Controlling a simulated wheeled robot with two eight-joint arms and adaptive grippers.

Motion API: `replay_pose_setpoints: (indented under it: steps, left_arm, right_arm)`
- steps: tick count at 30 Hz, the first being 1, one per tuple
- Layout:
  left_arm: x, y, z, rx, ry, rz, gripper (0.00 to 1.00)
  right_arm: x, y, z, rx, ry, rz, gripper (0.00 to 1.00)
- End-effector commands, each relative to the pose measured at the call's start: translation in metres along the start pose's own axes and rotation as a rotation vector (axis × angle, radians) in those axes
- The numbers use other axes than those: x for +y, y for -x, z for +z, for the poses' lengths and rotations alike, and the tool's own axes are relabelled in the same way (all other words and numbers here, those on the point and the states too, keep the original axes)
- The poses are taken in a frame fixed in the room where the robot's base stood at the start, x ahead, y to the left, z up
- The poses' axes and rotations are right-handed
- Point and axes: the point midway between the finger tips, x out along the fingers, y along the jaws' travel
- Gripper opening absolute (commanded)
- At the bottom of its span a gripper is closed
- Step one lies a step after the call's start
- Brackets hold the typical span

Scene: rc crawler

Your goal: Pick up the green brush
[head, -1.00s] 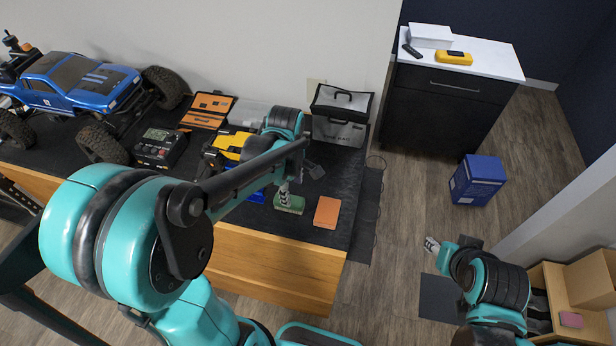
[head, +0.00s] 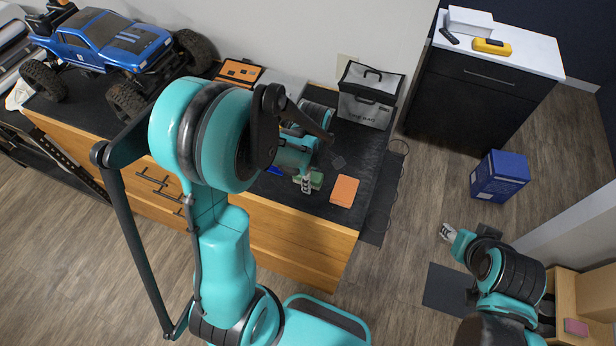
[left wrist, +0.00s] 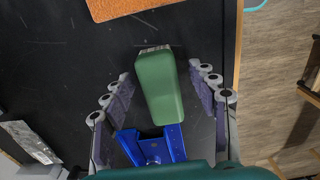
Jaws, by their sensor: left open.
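The green brush (left wrist: 160,88) lies on the black bench top, seen from above in the left wrist view. It also shows in the head view (head: 316,180), partly hidden by my left gripper (head: 306,184). In the left wrist view my left gripper (left wrist: 165,105) is open, with a finger on each side of the brush and gaps between them and it. My right gripper (head: 447,232) hangs over the floor at the right, too small to read.
An orange block (head: 344,190) lies beside the brush, and a blue object (left wrist: 152,147) lies close to its other end. A tool bag (head: 369,96) stands behind. The blue crawler (head: 112,42) is at the far left. The bench's front edge is near.

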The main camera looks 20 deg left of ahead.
Motion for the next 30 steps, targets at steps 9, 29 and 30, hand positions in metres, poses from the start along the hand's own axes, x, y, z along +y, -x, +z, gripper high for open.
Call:
replay_pose_setpoints:
  steps: [9,29,30]
  left_arm:
    - [0.0,0.0,0.0,0.0,0.0,0.0,0.0]
    - [-0.009,0.05,0.012,0.0,-0.006,0.0,0.0]
    - [-0.014,0.055,0.02,0.0,-0.007,0.0,0.0]
  right_arm:
    - [0.0,0.0,0.0,0.0,0.0,0.0,0.4]
    - [0.0,0.004,-0.003,0.0,0.0,0.0,0.4]
    - [0.0,0.004,-0.003,0.0,0.0,0.0,0.4]
